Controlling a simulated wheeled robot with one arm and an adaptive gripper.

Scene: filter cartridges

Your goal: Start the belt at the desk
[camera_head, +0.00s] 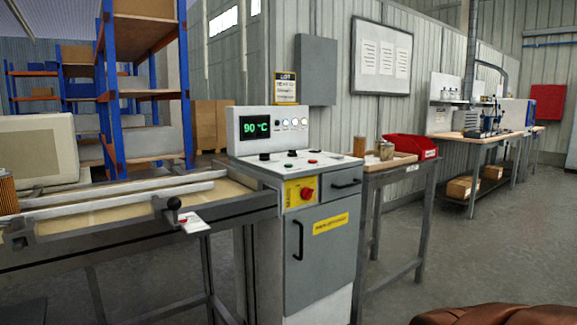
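The grey control desk (322,255) stands in the middle. Its upright panel shows a green "90 °C" display (255,126) beside a row of small lamps. A red emergency-stop knob (307,193) sits on a yellow plate on the front. The belt (110,214), a tan surface between metal rails, runs in from the left to the desk. An orange pleated filter cartridge (8,195) is cut off at the left edge. My gripper is not in view.
A black-knobbed lever (173,204) with a white tag (193,221) juts from the belt's near rail. Right of the desk, a side table (397,177) bears a red bin (409,147) and cans. A brown surface fills the bottom right corner. Floor (480,250) beyond is clear.

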